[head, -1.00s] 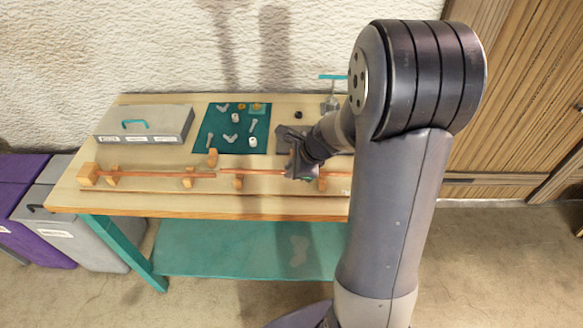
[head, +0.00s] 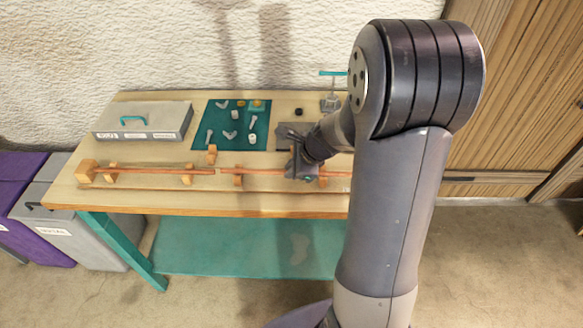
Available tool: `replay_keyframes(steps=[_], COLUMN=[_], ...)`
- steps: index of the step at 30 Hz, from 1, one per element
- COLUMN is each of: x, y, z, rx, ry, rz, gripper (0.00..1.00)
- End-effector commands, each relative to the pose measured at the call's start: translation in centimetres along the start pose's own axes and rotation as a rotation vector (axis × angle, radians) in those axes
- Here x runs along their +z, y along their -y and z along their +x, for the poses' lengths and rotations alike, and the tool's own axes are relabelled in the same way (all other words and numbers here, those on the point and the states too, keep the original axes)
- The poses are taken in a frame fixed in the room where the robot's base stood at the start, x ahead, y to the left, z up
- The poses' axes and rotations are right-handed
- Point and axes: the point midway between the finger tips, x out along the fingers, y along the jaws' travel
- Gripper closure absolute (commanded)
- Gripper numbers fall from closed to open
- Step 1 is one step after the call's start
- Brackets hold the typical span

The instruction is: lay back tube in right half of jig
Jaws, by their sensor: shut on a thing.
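The jig is a row of small wooden blocks along the front of the bench, with an end block (head: 87,170) at the far left. One copper tube (head: 160,171) lies along its left half. A second copper tube (head: 262,172) lies in line along the right half, across the block (head: 238,179) and the block (head: 323,181). A small gap shows between the two tubes' near ends. My gripper (head: 300,176) is shut on the right tube between those two blocks. My arm hides the tube's right end. I cannot tell whether the tube is fully seated.
A grey case (head: 143,121) with a teal handle stands at the back left. A green mat (head: 232,141) with several small fittings lies behind the jig. A teal-handled clamp (head: 333,92) stands at the back right. A loose wooden block (head: 212,154) sits just behind the tubes.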

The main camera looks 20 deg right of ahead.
Motion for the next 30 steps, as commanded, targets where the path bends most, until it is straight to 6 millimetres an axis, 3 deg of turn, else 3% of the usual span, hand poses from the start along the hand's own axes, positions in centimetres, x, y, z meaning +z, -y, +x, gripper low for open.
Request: replay_keyframes(steps=[7,8,17,30], x=[0.02,0.02,0.02,0.48], y=[0.02,0.02,0.02,0.34], z=[-0.03,-0.03,-0.03,-1.00], rx=[0.000,0.000,0.000,0.000], ry=[0.000,0.000,0.000,0.000], rz=[0.000,0.000,0.000,0.000], gripper=[1.00,0.87,0.63,0.63])
